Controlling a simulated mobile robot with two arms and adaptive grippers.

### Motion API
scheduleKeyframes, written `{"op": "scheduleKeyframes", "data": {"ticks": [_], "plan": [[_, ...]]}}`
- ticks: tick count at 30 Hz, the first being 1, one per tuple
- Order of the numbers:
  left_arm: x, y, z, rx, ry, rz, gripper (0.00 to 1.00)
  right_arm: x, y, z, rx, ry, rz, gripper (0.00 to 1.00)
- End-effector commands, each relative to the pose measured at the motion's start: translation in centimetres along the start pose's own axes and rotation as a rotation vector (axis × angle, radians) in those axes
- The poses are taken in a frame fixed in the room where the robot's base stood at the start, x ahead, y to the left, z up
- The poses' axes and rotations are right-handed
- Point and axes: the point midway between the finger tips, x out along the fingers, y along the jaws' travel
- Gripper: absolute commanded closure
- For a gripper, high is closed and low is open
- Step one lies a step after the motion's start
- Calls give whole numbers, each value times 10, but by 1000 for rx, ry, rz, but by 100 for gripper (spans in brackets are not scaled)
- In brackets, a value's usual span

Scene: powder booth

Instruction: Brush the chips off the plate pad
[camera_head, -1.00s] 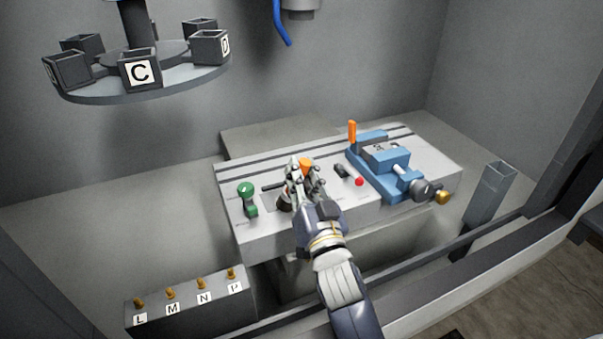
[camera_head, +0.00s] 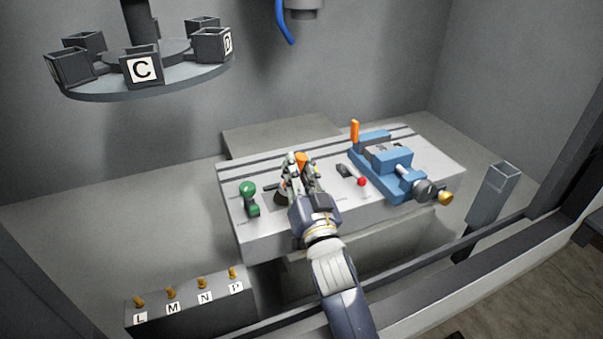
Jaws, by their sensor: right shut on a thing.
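My right gripper (camera_head: 298,178) is over the left half of the grey table (camera_head: 330,210), shut on a tool with an orange handle top (camera_head: 301,158), which looks like a brush. The fingers hide much of it. A dark flared part (camera_head: 283,198) shows low at the gripper's left side, at or just above the table top. The plate pad is mostly hidden behind the gripper and this dark part. I cannot make out any chips. My left gripper is not in view.
A carousel (camera_head: 145,80) with lettered boxes hangs at upper left. A switch box (camera_head: 190,305) is at lower left.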

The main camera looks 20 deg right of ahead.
Motion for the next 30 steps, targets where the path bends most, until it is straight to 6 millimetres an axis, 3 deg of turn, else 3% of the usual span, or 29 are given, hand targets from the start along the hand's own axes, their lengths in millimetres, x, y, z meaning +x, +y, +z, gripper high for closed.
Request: {"op": "scheduleKeyframes", "data": {"ticks": [18, 24, 30], "plan": [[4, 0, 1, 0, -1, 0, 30, 34, -1, 12, 3, -2, 0, 100], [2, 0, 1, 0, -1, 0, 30, 31, 0, 14, 2, -3, 0, 100], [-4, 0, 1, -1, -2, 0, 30, 12, 1, 15, 4, -11, 2, 100]]}}
